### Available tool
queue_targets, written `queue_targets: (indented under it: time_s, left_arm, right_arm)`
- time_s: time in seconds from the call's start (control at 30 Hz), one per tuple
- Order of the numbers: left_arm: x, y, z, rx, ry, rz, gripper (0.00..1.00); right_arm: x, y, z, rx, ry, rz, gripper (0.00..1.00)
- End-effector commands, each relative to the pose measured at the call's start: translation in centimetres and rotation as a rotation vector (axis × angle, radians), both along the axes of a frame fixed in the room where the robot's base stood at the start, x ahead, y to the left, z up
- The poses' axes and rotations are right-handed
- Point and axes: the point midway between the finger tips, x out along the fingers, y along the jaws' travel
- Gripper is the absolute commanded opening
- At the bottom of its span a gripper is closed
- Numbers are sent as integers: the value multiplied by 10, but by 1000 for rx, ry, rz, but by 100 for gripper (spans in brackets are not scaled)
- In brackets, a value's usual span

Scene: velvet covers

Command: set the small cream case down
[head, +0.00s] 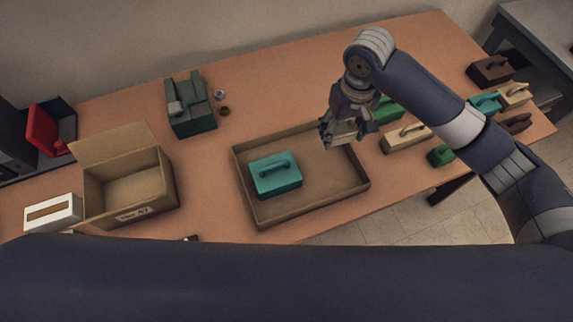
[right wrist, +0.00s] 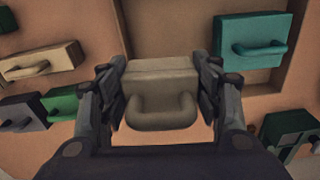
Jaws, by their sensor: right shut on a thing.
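My right gripper (head: 345,128) is shut on the small cream case, gripping it by two opposite sides. In the right wrist view the small cream case (right wrist: 161,92) sits between the fingers, its looped handle facing the camera. The case is held above the far right part of the shallow cardboard tray (head: 315,208); the gripper partly hides it in the head view. A teal case (head: 276,176) with a handle lies in the left part of the tray and also shows in the right wrist view (right wrist: 252,38). My left gripper is not in view.
Right of the tray are a long cream case (head: 405,138), green cases and a dark brown case (head: 490,70). An open cardboard box (head: 130,190) and a green holder (head: 190,105) stand to the left. The tray's right half looks clear.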

Motion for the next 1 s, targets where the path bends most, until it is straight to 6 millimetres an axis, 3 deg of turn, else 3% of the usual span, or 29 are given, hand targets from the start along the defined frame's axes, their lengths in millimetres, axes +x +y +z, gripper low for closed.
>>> queue_targets:
  time_s: [0.1,0.2,0.37,0.6,1.0]
  left_arm:
    - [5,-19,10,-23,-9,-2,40]
    - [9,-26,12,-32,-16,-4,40]
    - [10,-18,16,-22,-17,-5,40]
    - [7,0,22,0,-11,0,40]
    - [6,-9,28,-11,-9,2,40]
  right_arm:
    - [2,10,-13,-2,16,36,35]
    - [2,14,-23,-6,23,57,35]
    - [2,15,-38,-13,31,69,35]
    - [2,15,-81,-14,30,71,35]
    - [3,16,-127,-12,27,71,35]
